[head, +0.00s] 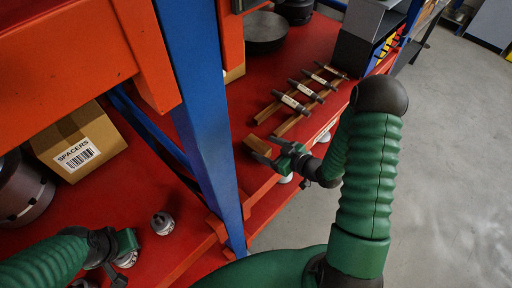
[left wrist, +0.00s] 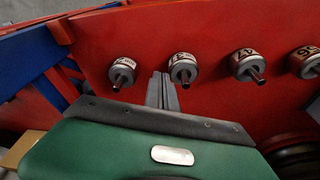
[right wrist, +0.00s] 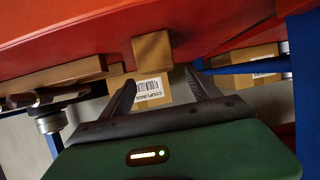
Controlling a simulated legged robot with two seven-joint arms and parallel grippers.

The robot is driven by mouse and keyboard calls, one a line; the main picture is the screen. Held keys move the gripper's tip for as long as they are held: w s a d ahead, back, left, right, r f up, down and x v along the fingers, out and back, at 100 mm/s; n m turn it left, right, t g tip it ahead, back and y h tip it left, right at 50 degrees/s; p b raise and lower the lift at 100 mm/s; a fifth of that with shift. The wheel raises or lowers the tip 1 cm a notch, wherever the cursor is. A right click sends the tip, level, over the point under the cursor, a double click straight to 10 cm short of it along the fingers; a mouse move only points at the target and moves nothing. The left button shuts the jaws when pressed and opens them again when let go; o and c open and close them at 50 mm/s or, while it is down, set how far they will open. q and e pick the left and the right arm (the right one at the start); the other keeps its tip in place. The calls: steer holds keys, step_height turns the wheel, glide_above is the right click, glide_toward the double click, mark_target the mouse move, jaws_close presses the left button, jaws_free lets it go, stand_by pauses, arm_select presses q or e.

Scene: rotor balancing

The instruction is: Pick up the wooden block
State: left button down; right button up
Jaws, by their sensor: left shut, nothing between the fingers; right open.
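The wooden block (head: 257,145) is a small brown block on the red shelf, just beyond my right gripper (head: 268,158) in the head view. In the right wrist view the block (right wrist: 152,50) stands ahead of the open fingers (right wrist: 160,88), roughly centred between them. The fingers appear apart from it. My left gripper (left wrist: 164,90) is shut and empty, in front of a red surface with several round metal parts (left wrist: 183,68).
A wooden rack (head: 284,127) holding several labelled shafts lies beyond the block. A blue post (head: 205,110) stands between my arms. A SPACERS box (head: 78,145) is at left. A COUPLINGS box (right wrist: 153,90) shows behind the right fingers. The grey floor (head: 450,170) is clear.

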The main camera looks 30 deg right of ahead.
mark_target(257, 147)
steer(key=shift+w+f, duration=0.2)
steer(key=shift+w, duration=0.05)
steer(key=x, duration=0.2)
steer(key=f+x, duration=0.1)
steer(key=x, duration=0.2)
steer(key=shift+f+p, duration=0.2)
steer(key=shift+p, duration=0.15)
steer(key=shift+s+a+r, duration=0.15)
steer(key=shift+s, duration=0.05)
steer(key=shift+c, duration=0.8)
steer(key=shift+d, duration=0.25)
steer(key=c, duration=1)
steer(key=shift+a, duration=0.1)
jaws_close()
